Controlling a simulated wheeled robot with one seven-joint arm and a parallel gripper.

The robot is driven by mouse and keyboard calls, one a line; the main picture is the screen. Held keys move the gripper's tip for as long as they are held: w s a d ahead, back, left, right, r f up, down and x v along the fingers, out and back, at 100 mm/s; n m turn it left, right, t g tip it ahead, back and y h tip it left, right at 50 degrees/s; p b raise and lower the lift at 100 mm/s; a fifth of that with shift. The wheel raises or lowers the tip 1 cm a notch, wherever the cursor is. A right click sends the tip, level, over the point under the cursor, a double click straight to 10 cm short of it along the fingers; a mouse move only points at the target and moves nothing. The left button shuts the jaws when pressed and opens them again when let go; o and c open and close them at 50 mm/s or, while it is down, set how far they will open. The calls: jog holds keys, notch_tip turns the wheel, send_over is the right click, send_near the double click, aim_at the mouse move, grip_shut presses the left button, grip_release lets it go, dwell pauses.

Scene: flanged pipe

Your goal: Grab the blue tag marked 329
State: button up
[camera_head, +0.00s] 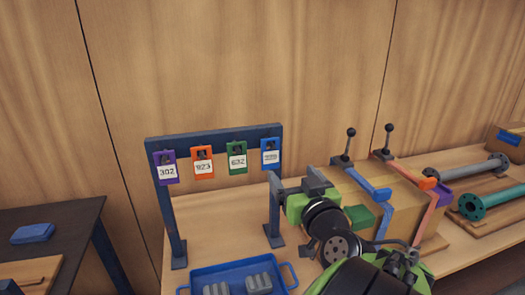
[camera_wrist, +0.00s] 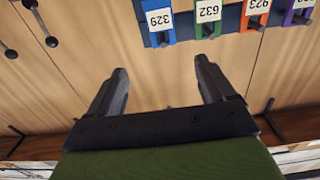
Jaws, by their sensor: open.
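The blue tag (camera_head: 270,152) marked 329 hangs at the right end of a dark blue rack (camera_head: 215,138) in the head view. In the wrist view the blue tag (camera_wrist: 157,21) is at the top, upside down, with its number readable. My gripper (camera_head: 297,183) is below and slightly right of the tag in the head view. In the wrist view my gripper (camera_wrist: 162,75) has its two fingers spread wide with nothing between them. The tag lies beyond the fingertips, apart from them.
Green tag 632 (camera_head: 237,158), orange tag 923 (camera_head: 203,162) and purple tag 302 (camera_head: 166,168) hang left of the blue one. A blue tray (camera_head: 235,268) with grey blocks sits below the rack.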

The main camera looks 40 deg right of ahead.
aim_at(273, 149)
jog(key=p+x, duration=0.1)
jog(key=x, duration=0.2)
jog(key=p+x, duration=0.2)
jog(key=x, duration=0.2)
jog(key=p+x, duration=0.1)
jog(key=x, duration=0.2)
jog(key=shift+w+a+r, duration=0.15)
jog(key=shift+w+a, duration=0.05)
jog(key=shift+w, duration=0.25)
jog(key=p+x, duration=0.2)
jog(key=x, duration=0.2)
jog(key=shift+w+d+p, duration=0.1)
jog(key=shift+d+p, duration=0.05)
jog(key=shift+p, duration=0.25)
jog(key=shift+w+d, duration=0.2)
jog(key=shift+w, duration=0.1)
jog(key=shift+s+a, duration=0.1)
jog(key=shift+c, duration=0.8)
jog(key=c, duration=0.9)
